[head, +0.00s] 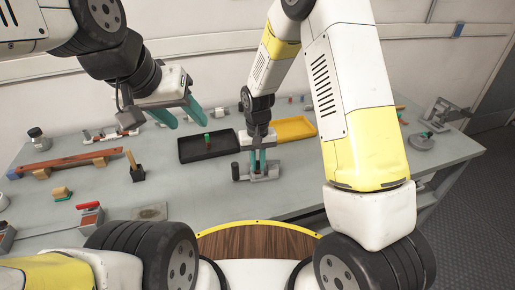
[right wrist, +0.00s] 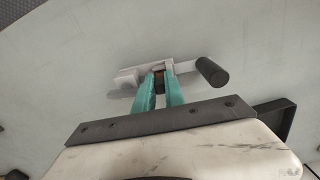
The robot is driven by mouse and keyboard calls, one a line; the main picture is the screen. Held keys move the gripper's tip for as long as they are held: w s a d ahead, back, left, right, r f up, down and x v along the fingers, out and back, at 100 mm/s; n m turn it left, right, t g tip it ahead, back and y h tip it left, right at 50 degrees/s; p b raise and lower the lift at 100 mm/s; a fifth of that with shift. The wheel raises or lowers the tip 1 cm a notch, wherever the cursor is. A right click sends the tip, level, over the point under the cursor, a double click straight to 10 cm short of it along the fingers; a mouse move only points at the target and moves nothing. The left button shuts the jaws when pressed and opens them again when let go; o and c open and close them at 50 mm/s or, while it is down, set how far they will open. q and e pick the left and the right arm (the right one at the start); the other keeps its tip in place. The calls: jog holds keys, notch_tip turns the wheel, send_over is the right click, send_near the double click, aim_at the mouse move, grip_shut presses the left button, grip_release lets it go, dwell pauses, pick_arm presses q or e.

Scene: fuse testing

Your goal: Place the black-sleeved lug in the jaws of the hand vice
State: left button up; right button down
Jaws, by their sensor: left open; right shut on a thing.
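The hand vice (head: 266,176) is a small grey metal tool on the bench, in the middle of the head view. In the right wrist view the hand vice (right wrist: 128,76) has a black handle knob (right wrist: 212,72) on its right. My right gripper (head: 261,168) points down at the vice. In the right wrist view its teal fingers (right wrist: 159,84) are shut on a small dark, brownish piece, apparently the black-sleeved lug (right wrist: 158,77), at the vice jaws. The fingers hide most of it; I cannot tell how deep it sits. My left gripper (head: 181,113) is open and empty, above the bench.
A black tray (head: 190,157) with a green piece (head: 207,138) stands left of the vice. A yellow tray (head: 308,136) lies behind it. The bench right of the vice is largely hidden by my arm.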

aim_at(258, 162)
jog(key=shift+f, duration=0.1)
jog(key=c, duration=1.7)
grip_release()
notch_tip(258, 162, up, 12)
jog(key=s+d+r+m+t+y, duration=0.1)
jog(key=s+d+r, duration=0.35)
jog(key=r, duration=0.25)
jog(key=s+d+r+t+y, duration=0.1)
jog(key=s+d+r+t, duration=0.1)
jog(key=s+d+r, duration=0.4)
jog(key=s+d+r+t, duration=0.3)
jog(key=s+r, duration=0.2)
jog(key=s, duration=0.3)
jog(key=shift+s+d+m, duration=0.3)
jog(key=shift+s+m, duration=0.1)
